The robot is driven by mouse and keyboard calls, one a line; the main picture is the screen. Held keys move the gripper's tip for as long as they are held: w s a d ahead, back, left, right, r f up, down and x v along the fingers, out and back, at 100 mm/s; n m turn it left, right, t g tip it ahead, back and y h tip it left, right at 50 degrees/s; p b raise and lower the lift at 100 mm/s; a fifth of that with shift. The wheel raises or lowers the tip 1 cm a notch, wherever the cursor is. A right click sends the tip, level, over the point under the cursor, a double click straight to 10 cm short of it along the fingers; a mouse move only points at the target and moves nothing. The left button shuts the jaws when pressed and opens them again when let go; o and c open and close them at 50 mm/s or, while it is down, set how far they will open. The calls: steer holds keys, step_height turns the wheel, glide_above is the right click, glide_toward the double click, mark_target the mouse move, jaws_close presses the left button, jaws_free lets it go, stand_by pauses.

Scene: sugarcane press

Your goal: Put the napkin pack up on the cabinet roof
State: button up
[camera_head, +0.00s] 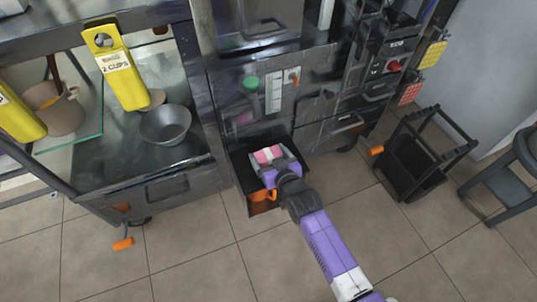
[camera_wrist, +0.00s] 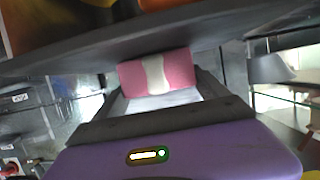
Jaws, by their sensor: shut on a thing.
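A pink pack with a white band, which looks like the napkin pack (camera_head: 268,154), is at the front of the metal cabinet (camera_head: 225,110), over an open dark drawer or bin. My gripper (camera_head: 270,164) is shut on this pack. In the wrist view the pack (camera_wrist: 180,68) sits between my fingers (camera_wrist: 155,100), its pink ends showing on both sides of the white band. I cannot tell whether the pack touches the drawer. The cabinet roof is not clearly identifiable in these views.
The dark drawer (camera_head: 236,172) has orange items (camera_head: 262,196) inside. A metal cart (camera_head: 180,185) with a bowl (camera_head: 166,124) and yellow tags (camera_head: 122,72) stands left. The tiled floor (camera_head: 200,250) in front is clear.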

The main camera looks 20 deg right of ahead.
steer(key=o, duration=1.3)
steer(key=shift+f, duration=0.1)
steer(key=shift+s+r+p, duration=0.3)
steer(key=shift+p, duration=0.05)
steer(key=p+v, duration=0.3)
steer(key=v, duration=0.8)
steer(key=shift+s, duration=0.2)
